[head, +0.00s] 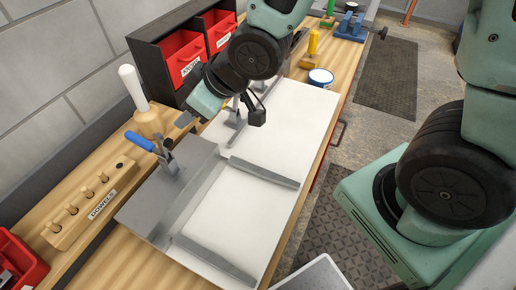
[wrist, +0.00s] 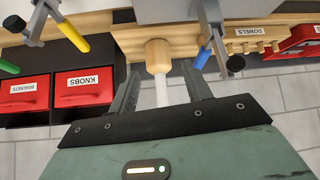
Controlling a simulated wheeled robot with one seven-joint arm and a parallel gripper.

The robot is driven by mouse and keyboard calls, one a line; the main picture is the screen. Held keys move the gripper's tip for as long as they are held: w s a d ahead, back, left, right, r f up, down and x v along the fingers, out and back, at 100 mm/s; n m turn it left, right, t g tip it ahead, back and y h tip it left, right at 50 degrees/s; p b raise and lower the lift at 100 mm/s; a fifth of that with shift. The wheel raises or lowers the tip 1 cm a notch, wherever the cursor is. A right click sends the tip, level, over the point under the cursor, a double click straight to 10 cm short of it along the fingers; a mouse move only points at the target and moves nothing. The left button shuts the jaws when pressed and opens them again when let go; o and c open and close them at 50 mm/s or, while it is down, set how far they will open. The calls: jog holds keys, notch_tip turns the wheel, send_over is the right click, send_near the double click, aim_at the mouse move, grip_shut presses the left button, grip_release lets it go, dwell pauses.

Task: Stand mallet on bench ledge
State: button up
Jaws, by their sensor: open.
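The mallet (head: 149,120) has a wooden head and a white handle. It stands head down with its handle pointing up on the wooden ledge (head: 75,187) at the wall side of the bench. My gripper (head: 184,118) is open, just right of the mallet in the head view. In the wrist view the mallet's wooden head (wrist: 158,54) and white handle show between the open fingers of my gripper (wrist: 160,80). Neither finger visibly touches it, and a gap shows between fingers and mallet in the head view.
A dowel block (head: 90,206) lies on the ledge nearer me. A dark cabinet with red drawers (head: 183,56) stands beyond the mallet. A white board (head: 280,135) lies on the bench.

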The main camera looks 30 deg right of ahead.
jog(key=s+d+r+g+h, duration=0.1)
jog(key=s+d+g+h, duration=0.1)
jog(key=s, duration=0.7)
jog(key=s+d+r+m+g+h, duration=0.1)
jog(key=s+d+g+h, duration=0.1)
jog(key=s, duration=0.6)
jog(key=shift+s+d+r+g+h, duration=0.3)
jog(key=shift+s+g+h, duration=0.15)
jog(key=shift+g, duration=0.75)
jog(key=shift+w, duration=0.1)
jog(key=shift+c, duration=0.3)
